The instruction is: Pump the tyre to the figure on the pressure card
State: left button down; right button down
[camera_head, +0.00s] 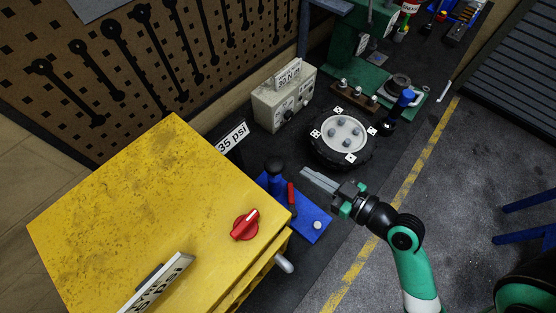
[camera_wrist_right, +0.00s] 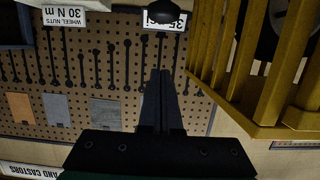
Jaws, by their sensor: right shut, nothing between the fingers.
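The tyre (camera_head: 318,150) lies flat around a pale hub on the dark bench. A white card (camera_head: 232,137) reading "35 psi" stands beside the yellow cabinet; it shows upside down and partly covered in the right wrist view (camera_wrist_right: 172,22). My left gripper is not in view.
The yellow cabinet (camera_head: 130,190) carries a red knob (camera_head: 245,224) and a tilted, partly legible card (camera_head: 160,284). A beige box (camera_head: 283,100) has a "30 N m" card. A green machine (camera_head: 350,50) stands behind. Dark floor right of the yellow line is mostly clear.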

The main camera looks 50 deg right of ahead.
jog(key=shift+w, duration=0.1)
jog(key=p, duration=0.2)
send_over(280, 167)
notch_tip(280, 167, down, 2)
notch_tip(280, 167, down, 4)
jog(key=shift+f+b, duration=0.25)
jog(key=shift+b, duration=0.3)
